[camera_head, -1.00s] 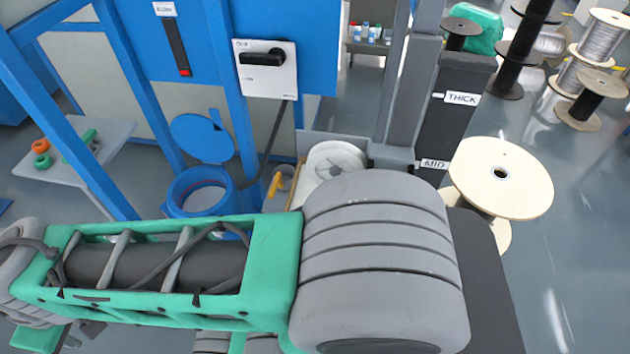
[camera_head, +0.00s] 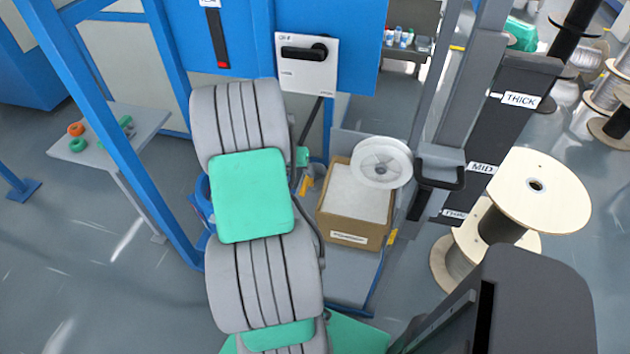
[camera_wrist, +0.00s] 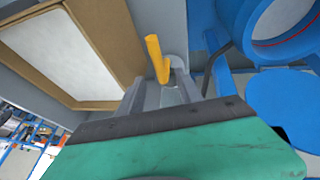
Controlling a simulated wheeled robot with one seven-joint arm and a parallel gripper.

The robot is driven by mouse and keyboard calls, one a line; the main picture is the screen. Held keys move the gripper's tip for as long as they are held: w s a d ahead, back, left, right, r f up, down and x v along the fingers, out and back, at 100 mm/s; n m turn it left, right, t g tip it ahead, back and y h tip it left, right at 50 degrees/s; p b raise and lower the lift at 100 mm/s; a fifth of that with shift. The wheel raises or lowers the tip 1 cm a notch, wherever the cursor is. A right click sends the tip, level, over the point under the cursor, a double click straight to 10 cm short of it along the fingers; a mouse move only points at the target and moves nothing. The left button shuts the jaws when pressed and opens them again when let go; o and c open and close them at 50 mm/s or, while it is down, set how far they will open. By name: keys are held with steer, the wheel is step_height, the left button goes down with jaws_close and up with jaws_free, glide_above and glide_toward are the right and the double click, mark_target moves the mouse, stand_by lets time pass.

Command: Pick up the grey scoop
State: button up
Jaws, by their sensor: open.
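A small scoop-like thing with a yellow handle (camera_wrist: 156,57) and a pale grey part beside it is straight ahead in the wrist view. It stands between the cardboard box and the blue drum. Its yellow handle also shows in the head view (camera_head: 306,184), just right of my arm. My gripper (camera_wrist: 160,78) is open, with its two grey fingers pointing at the scoop. The handle appears just beyond and between the fingertips. I cannot tell whether they touch. In the head view my arm hides most of the gripper and part of the scoop.
A cardboard box (camera_head: 355,238) with white contents stands right of the scoop, a white spool (camera_head: 382,162) at its back corner. The blue drum (camera_wrist: 250,28) with its lid (camera_wrist: 285,105) is close on the other side. A blue frame post (camera_head: 105,135) stands left.

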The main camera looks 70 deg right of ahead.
mark_target(307, 177)
steer(key=x, duration=0.5)
steer(key=p+x, duration=0.1)
steer(key=x, duration=0.1)
steer(key=shift+d+f, duration=0.1)
steer(key=shift+d, duration=0.3)
steer(key=shift+c, duration=0.4)
jaws_close()
stand_by(0.4)
